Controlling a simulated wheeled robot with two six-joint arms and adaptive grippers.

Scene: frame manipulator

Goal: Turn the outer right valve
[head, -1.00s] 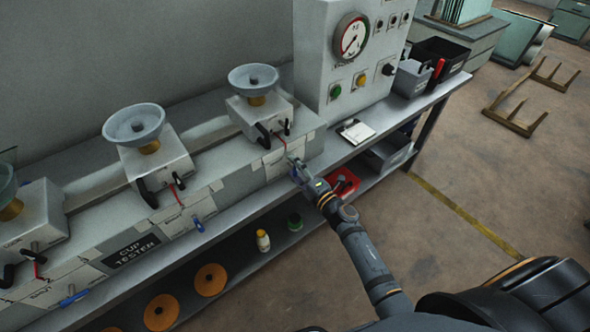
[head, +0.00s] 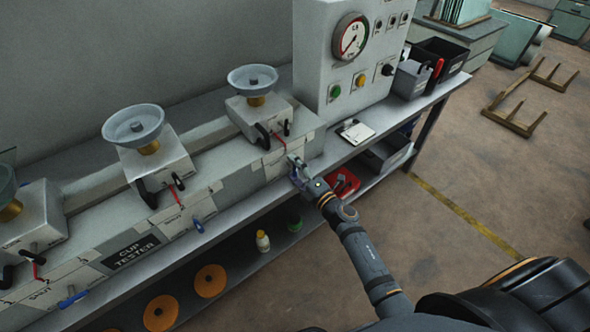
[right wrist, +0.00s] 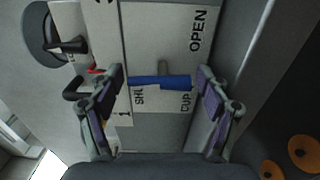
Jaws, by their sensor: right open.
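The outer right valve shows in the right wrist view as a blue lever handle (right wrist: 158,83) on a grey stem, on a panel marked OPEN and CUP. My right gripper (right wrist: 160,79) is open, with one finger on each side of the handle. The left finger is close to one end of the handle and the right finger close to the other; I cannot tell whether they touch. In the head view my right gripper (head: 294,163) is at the front of the right-hand cup unit (head: 258,118) and hides the handle. My left gripper is not in view.
The cup tester bench (head: 240,183) also has a middle blue valve (head: 198,225) and a left blue valve (head: 72,298). A gauge cabinet (head: 335,60) stands behind right. A red box (head: 343,182) and bottles sit on the lower shelf. Open floor lies to the right.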

